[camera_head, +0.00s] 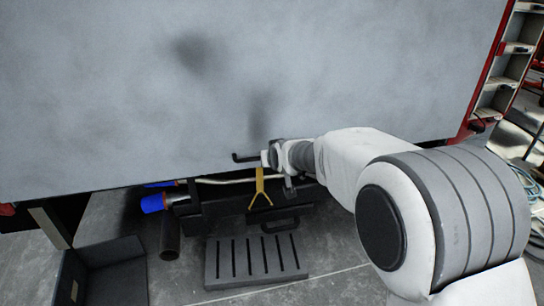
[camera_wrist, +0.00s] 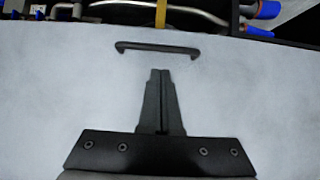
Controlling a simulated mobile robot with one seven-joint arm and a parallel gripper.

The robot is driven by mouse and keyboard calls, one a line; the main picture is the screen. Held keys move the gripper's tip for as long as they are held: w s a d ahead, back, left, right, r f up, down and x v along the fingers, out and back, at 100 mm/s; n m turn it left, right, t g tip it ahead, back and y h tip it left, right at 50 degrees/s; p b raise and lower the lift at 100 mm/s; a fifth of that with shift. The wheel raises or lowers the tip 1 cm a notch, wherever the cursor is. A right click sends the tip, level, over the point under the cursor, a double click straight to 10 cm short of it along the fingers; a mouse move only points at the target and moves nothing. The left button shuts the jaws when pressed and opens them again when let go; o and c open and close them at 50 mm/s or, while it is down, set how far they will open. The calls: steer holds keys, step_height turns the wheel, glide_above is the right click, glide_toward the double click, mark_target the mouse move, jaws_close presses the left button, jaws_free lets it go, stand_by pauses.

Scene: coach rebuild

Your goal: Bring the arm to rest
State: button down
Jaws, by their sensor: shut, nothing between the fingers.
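My gripper (camera_wrist: 160,74) shows in the wrist view with its two dark fingers together and nothing between them. The fingers point at a black bar handle (camera_wrist: 158,49) on the pale grey panel and stop just short of it in the picture; I cannot tell the depth between them. In the head view my arm reaches in from the right, bent. Its gripper end (camera_head: 268,158) is near the panel's lower edge and covers the right part of the handle (camera_head: 244,158). The fingers are hard to make out there.
The large grey panel (camera_head: 250,70) fills the upper view. Below its edge are a yellow strap (camera_head: 260,190), pipes and a blue-ended part (camera_head: 153,203). A slotted grey plate (camera_head: 256,259) and a dark open box (camera_head: 104,270) lie on the floor. A red ladder-like frame (camera_head: 500,70) stands at right.

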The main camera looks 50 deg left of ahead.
steer(key=shift+v, duration=1.05)
steer(key=w+d+r+m+t+h, duration=0.1)
steer(key=w+d+r, duration=0.2)
steer(key=w+d, duration=0.35)
steer(key=w+d+r+m+t+h, duration=0.1)
steer(key=w+d+r+m, duration=0.2)
steer(key=d, duration=0.6)
steer(key=w+d+r+m+h, duration=0.1)
steer(key=d+r+h, duration=0.15)
steer(key=d, duration=0.75)
steer(key=w+d+r+m+h, duration=0.1)
steer(key=d+r, duration=0.3)
steer(key=d, duration=0.7)
steer(key=s+d+m+h, duration=0.1)
steer(key=s+d+m, duration=0.15)
steer(key=d, duration=0.65)
steer(key=s+d+m+h, duration=0.1)
steer(key=s+d, duration=0.2)
steer(key=d, duration=0.5)
steer(key=s+d+f+m+h, duration=0.3)
steer(key=s+d+m, duration=0.1)
steer(key=s+d, duration=1)
step_height(320, 180, up, 13)
steer(key=p, duration=1.3)
steer(key=shift+a+g, duration=0.4)
